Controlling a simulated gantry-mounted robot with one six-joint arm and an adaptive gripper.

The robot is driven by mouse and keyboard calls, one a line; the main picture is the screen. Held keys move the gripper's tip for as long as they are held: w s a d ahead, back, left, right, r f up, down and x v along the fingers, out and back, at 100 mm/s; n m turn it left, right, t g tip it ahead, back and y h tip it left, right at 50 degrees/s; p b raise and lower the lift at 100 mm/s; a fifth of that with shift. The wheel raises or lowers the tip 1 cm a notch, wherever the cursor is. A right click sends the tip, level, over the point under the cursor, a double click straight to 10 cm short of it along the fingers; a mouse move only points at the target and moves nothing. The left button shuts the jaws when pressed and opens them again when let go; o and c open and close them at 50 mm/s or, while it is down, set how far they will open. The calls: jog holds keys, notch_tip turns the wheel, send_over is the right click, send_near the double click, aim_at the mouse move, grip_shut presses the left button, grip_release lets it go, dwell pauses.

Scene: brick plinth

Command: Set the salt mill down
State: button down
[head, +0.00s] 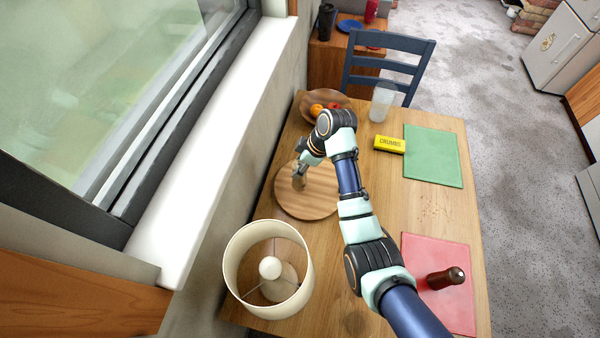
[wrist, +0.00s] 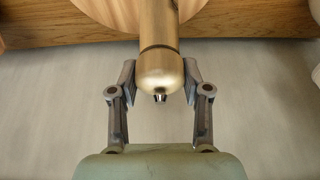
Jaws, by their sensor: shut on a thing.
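The salt mill (wrist: 159,68), a brass-coloured cylinder with a rounded end and small metal tip, is between the two fingers of my gripper (wrist: 160,80) in the wrist view. My gripper is shut on it. In the head view the mill (head: 298,183) shows small, over the left part of a round wooden board (head: 322,203), with my gripper (head: 300,171) at its upper part. It looks roughly upright. I cannot tell whether its base touches the board.
A lampshade (head: 235,262) stands at the near left. A fruit bowl (head: 308,97), a clear cup (head: 381,104) and a yellow box (head: 390,144) are toward the back. A green mat (head: 433,157) lies right. A dark red mill (head: 446,278) is on the red mat (head: 437,252).

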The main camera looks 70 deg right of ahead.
jog(key=shift+f, duration=2.1)
jog(key=shift+f, duration=0.2)
jog(key=c, duration=0.5)
grip_release()
jog(key=shift+r, duration=0.3)
jog(key=v, duration=1.1)
jog(key=shift+s+r, duration=0.1)
jog(key=shift+r, duration=0.3)
